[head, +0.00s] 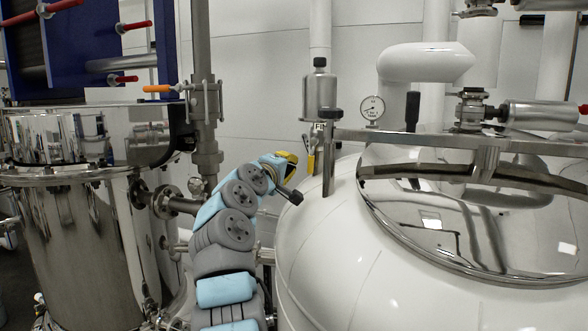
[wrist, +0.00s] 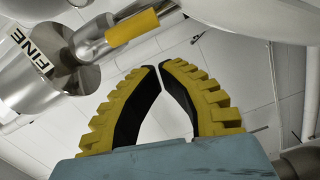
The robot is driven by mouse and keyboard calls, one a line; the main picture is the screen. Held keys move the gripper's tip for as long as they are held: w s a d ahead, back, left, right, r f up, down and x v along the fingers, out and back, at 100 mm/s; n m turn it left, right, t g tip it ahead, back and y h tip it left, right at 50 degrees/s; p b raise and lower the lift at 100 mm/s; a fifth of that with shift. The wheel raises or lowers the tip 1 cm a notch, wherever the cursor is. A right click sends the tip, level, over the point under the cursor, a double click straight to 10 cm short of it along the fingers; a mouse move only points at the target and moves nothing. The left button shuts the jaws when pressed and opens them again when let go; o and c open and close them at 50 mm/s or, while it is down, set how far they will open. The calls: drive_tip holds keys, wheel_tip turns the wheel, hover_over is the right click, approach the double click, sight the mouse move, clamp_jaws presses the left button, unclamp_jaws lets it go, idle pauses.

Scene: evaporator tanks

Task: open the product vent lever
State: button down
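A yellow-handled lever (head: 311,160) stands on the white tank, below a grey metal canister (head: 320,92). I take it for the product vent lever, though no label names it. In the wrist view, a yellow handle (wrist: 132,28) on a metal stem shows at the upper left, beyond the fingers; it looks like the same lever. My gripper (head: 288,167) is just left of the lever in the head view and apart from it. In the wrist view my gripper's (wrist: 160,68) yellow and black fingers have their tips almost together, with nothing between them.
The white tank (head: 320,250) with its shiny domed lid (head: 450,215) fills the right. A steel tank (head: 80,240) stands left, with an orange-handled valve (head: 158,88) above. A metal bracket (head: 328,160) stands right of the lever. A metal cylinder marked FINE (wrist: 40,60) shows in the wrist view.

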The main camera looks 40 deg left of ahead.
drive_tip(key=a+b+v, duration=0.1)
drive_tip(key=v, duration=0.9)
drive_tip(key=shift+s+b, duration=0.3)
drive_tip(key=shift+s, duration=0.1)
drive_tip(key=shift+r, duration=0.1)
idle(0.5)
